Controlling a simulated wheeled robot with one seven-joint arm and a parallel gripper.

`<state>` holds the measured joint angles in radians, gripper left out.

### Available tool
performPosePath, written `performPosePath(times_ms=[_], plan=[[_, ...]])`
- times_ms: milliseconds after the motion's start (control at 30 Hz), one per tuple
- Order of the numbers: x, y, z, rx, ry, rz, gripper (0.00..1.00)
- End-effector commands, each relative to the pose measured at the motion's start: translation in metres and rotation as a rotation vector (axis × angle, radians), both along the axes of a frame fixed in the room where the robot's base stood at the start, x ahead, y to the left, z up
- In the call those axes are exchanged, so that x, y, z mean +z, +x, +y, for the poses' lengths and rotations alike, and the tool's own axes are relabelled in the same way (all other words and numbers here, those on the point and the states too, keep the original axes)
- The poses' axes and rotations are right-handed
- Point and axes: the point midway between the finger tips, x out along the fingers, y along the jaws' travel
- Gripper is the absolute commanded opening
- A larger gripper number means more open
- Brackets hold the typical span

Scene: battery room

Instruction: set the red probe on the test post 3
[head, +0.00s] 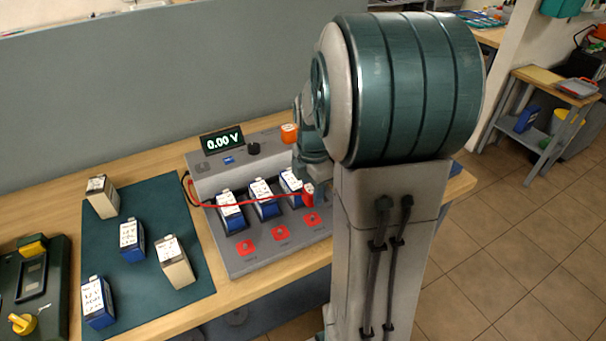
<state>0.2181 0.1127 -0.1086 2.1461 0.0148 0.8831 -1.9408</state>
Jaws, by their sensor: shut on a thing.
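The red probe (308,192) is at the right side of the grey tester (213,188), above the rightmost blue battery and its red pad. A red cable (245,204) runs to it from the tester's left side. My gripper (309,181) is shut on the probe, mostly hidden behind my arm. Three red pads lie along the tester's front: left (248,247), middle (281,233) and right (312,219). Their labels are too small to read, so I cannot tell which is post 3. I cannot see the probe tip touching anything. The display (222,141) reads 0.00 V.
Three blue batteries (231,213) stand in the tester's slots. An orange block (289,133) is at its back right. A dark green mat (150,205) holds several blue and beige batteries. A dark device (35,290) with yellow parts is at far left. A grey panel rises behind.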

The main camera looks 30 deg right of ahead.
Motion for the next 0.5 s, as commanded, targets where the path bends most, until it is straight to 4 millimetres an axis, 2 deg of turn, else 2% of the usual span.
performPosePath(times_ms=[267,500], plan=[[-0.015,-0.001,-0.002,-0.005,0.0,0.001,0.13],[-0.04,-0.001,-0.001,-0.002,0.001,0.002,0.13]])
